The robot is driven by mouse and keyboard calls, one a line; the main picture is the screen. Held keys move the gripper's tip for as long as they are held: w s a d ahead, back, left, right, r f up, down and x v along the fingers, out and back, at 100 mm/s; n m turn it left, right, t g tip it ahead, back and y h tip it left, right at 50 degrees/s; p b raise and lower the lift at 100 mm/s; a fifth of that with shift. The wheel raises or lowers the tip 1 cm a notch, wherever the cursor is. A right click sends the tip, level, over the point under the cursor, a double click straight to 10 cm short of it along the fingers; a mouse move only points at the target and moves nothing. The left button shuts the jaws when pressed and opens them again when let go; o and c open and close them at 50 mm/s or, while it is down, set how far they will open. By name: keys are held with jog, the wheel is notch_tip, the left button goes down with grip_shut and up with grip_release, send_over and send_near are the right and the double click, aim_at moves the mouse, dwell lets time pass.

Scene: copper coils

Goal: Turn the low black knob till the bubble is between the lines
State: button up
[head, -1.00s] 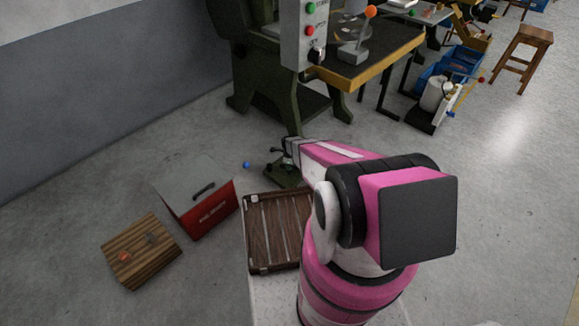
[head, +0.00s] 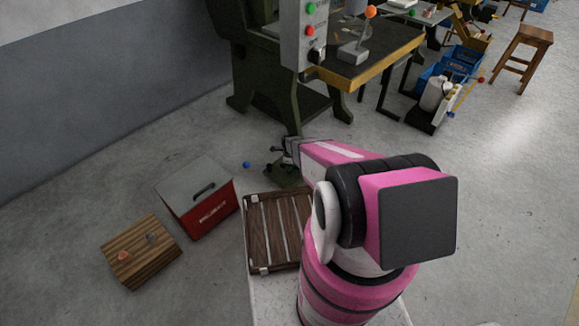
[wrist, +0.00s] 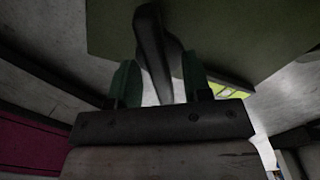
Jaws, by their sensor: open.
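A low dark green device (head: 287,176) sits on the floor in the head view, partly hidden by my arm. In the wrist view its green body (wrist: 220,35) fills the top. A black knob (wrist: 152,40) with a long, narrow shape reaches down between the two green-padded fingers of my gripper (wrist: 160,82). The fingers stand apart on either side of it; I cannot tell whether either touches it. A bright yellow-green strip (wrist: 232,90), which looks like the bubble level, shows partly behind the right finger. Its bubble and lines cannot be made out.
A red box with a grey lid (head: 205,205) and a striped wooden box (head: 140,258) stand to the left. A small blue ball (head: 246,165) lies nearby. A green machine (head: 265,100) stands behind.

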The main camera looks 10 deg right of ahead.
notch_tip(320, 180, up, 10)
jog(key=shift+r, duration=0.2)
dwell(0.5)
